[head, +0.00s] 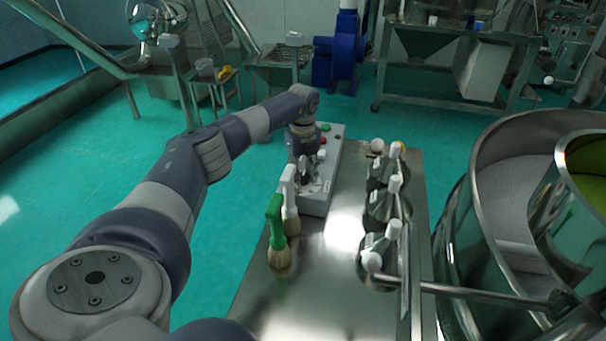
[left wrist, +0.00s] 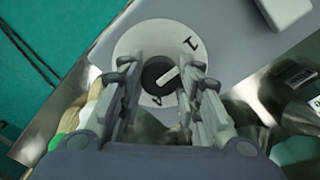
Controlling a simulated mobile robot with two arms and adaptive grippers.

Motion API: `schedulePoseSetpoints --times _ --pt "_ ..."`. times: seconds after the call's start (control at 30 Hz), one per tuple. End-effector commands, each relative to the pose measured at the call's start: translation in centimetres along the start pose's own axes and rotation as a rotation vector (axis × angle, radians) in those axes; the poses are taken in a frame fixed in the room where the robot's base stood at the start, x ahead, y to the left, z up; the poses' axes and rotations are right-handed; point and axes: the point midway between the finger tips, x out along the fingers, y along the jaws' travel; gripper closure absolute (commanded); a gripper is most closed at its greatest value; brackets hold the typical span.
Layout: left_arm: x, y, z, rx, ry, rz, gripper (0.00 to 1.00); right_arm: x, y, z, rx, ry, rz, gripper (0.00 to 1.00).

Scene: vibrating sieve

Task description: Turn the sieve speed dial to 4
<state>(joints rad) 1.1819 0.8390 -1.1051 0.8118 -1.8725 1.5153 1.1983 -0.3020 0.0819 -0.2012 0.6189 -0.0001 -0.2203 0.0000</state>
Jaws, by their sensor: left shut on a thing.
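The grey control box (head: 325,172) stands on the steel table, with the dial on its upper face. In the left wrist view the dial is a black round knob (left wrist: 157,74) with a white pointer line, on a pale disc (left wrist: 135,42). A mark like a 1 shows at the disc's upper right and another mark, perhaps a 4, below the knob. The line lies slanted, from lower left to upper right. My left gripper (head: 309,184) reaches down over the box. Its two fingers (left wrist: 160,82) are shut on the knob, one at each side. My right gripper is out of view.
A green-handled brush (head: 274,212) and a white-handled brush (head: 290,201) stand close before the box. Several metal scoops or clamps with white ends (head: 380,205) line the right side of the steel table (head: 320,285). The large round steel sieve (head: 470,240) stands right of it.

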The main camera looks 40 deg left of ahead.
Motion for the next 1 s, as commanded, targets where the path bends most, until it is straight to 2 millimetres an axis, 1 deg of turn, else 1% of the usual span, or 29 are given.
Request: schedulePoseSetpoints --times 0.13,0.37,1.0 --pt "0.0 0.0 0.0 0.042 0.000 -0.001 0.92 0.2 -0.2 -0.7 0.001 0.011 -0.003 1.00" --pt "0.0 0.0 0.1 0.189 0.000 -0.001 0.92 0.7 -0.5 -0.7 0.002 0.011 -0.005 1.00" --pt "-0.1 -0.1 0.0 0.790 -0.002 -0.004 0.92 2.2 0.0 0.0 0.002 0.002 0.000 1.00"
